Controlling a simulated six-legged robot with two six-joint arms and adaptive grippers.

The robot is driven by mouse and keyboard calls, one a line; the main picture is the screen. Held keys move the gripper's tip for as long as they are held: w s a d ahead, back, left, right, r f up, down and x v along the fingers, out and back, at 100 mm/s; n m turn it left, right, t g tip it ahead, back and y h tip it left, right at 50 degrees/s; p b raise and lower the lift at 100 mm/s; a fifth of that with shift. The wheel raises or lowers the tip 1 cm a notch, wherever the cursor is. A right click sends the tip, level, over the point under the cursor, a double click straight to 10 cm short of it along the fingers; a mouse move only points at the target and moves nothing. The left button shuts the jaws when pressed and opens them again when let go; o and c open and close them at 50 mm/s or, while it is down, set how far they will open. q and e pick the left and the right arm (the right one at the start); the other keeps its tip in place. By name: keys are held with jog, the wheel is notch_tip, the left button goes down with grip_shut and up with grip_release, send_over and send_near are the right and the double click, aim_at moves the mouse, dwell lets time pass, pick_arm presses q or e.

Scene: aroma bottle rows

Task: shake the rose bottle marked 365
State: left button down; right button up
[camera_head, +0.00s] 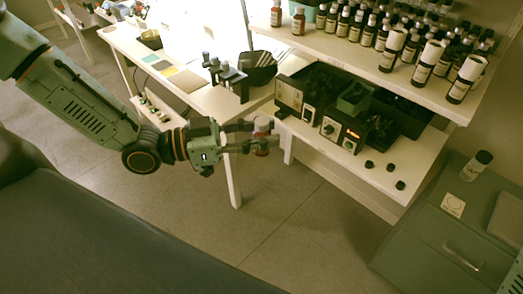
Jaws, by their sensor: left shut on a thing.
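My left gripper (245,137) is shut on a small bottle (262,126) with a pale cap and a reddish-brown body. The gripper fingers cover part of the bottle, and any marking on it is too small to read. The bottle looks roughly upright, held in the air in front of the white table and the shelf. My right gripper does not show.
Rows of dark bottles (385,38) stand on the upper white shelf (452,105). Electronic boxes (330,127) and small black caps sit on the lower shelf. A white table (205,100) holds a black bowl (258,67). A green cabinet (435,225) carries one bottle (476,166).

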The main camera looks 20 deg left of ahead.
pick_arm(q)
notch_tip(320, 180, up, 2)
jog(key=shift+r, duration=0.1)
notch_tip(320, 180, down, 6)
jog(key=shift+w+f, duration=0.1)
jog(key=shift+f, duration=0.05)
notch_tip(320, 180, up, 6)
jog(key=shift+r, duration=0.15)
jog(key=shift+f, duration=3.15)
jog(key=shift+d+f, duration=0.1)
jog(key=shift+r, duration=3.25)
notch_tip(320, 180, down, 6)
jog(key=shift+f, duration=0.25)
jog(key=shift+r, duration=0.1)
